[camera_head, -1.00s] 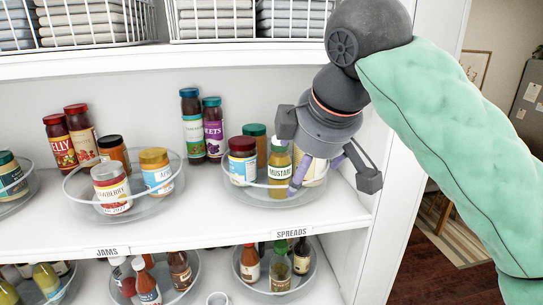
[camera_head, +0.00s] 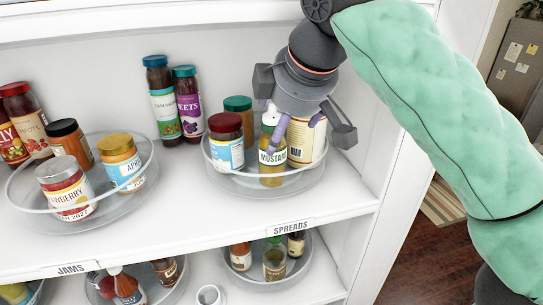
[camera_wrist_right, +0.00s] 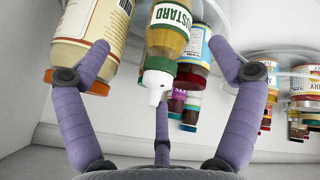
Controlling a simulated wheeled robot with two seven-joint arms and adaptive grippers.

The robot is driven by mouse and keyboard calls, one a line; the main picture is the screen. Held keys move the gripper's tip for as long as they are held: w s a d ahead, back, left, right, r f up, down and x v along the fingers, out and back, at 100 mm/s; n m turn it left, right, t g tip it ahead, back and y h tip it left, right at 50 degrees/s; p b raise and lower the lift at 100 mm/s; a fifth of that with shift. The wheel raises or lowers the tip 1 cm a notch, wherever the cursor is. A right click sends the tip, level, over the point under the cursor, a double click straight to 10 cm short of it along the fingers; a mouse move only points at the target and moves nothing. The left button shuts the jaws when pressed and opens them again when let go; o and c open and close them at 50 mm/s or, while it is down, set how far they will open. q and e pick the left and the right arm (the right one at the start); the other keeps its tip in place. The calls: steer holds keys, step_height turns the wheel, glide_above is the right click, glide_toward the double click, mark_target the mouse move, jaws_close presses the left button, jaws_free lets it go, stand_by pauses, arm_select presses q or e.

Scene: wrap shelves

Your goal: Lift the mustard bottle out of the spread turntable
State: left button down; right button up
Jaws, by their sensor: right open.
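The mustard bottle (camera_head: 271,166), yellow with a green-and-white label and a white tip, stands upright in the clear spread turntable (camera_head: 236,183) above the SPREADS label. It also shows upside down in the right wrist view (camera_wrist_right: 168,38). One finger partly covers the bottle in the head view. My left gripper is out of view.
A red-lidded jar (camera_head: 226,146), a green-lidded jar (camera_head: 239,107) and a cream-labelled jar (camera_head: 306,142) share the turntable, close around the bottle. Tall jars (camera_head: 188,108) stand behind left. The jam turntable (camera_head: 120,193) is left. The shelf's side wall is right.

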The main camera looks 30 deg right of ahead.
steer(key=shift+x, duration=2.35)
steer(key=shift+s+a+f, duration=0.1)
steer(key=shift+s+a, duration=0.05)
steer(key=shift+a, duration=0.1)
steer(key=c, duration=1.6)
